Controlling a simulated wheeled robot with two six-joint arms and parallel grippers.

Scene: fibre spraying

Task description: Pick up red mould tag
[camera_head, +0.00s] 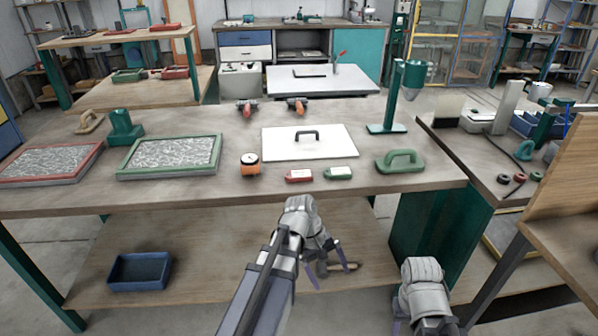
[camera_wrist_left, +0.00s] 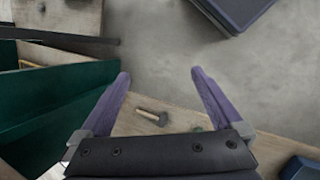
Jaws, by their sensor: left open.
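The red mould tag (camera_head: 298,176) lies flat near the front edge of the workbench (camera_head: 400,183), with a pale label on top. A similar green tag (camera_head: 338,173) lies just to its right. My left gripper (camera_head: 327,273) is open and empty, in front of the bench and below its top. Its two purple fingers also show spread apart in the left wrist view (camera_wrist_left: 159,75), with no tag between them. My right gripper (camera_head: 425,327) is at the bottom edge of the head view, its fingers mostly cut off.
Framed fibre moulds (camera_head: 168,157) lie left. A blue bin (camera_head: 140,271) and a wooden-handled tool (camera_wrist_left: 152,116) are on the lower shelf.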

